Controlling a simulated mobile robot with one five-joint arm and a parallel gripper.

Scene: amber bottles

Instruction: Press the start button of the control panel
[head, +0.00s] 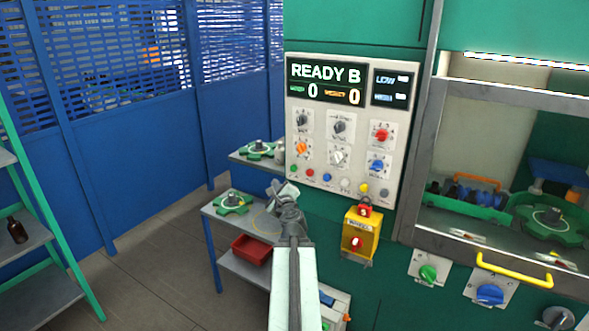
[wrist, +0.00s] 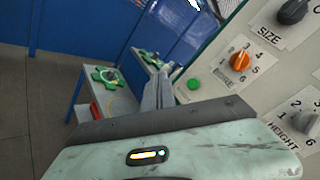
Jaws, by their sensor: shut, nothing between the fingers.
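The control panel (head: 325,120) is a pale board on the green machine, with a screen reading "READY B" above several knobs. A row of small coloured buttons runs along its lower edge. The green button (head: 293,167) is at the left end of that row; it also shows in the wrist view (wrist: 193,82). No start label is readable. My gripper (head: 284,192) is shut and empty, just below and left of the green button in the head view. In the wrist view my gripper (wrist: 168,72) points up, left of the green button and apparently apart from it.
An orange knob (wrist: 240,60) is right of the green button. A yellow box (head: 360,238) with red knobs hangs below the panel. A side table (head: 215,212) with a green fixture and a red bin (head: 252,250) stands left. Open floor lies further left.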

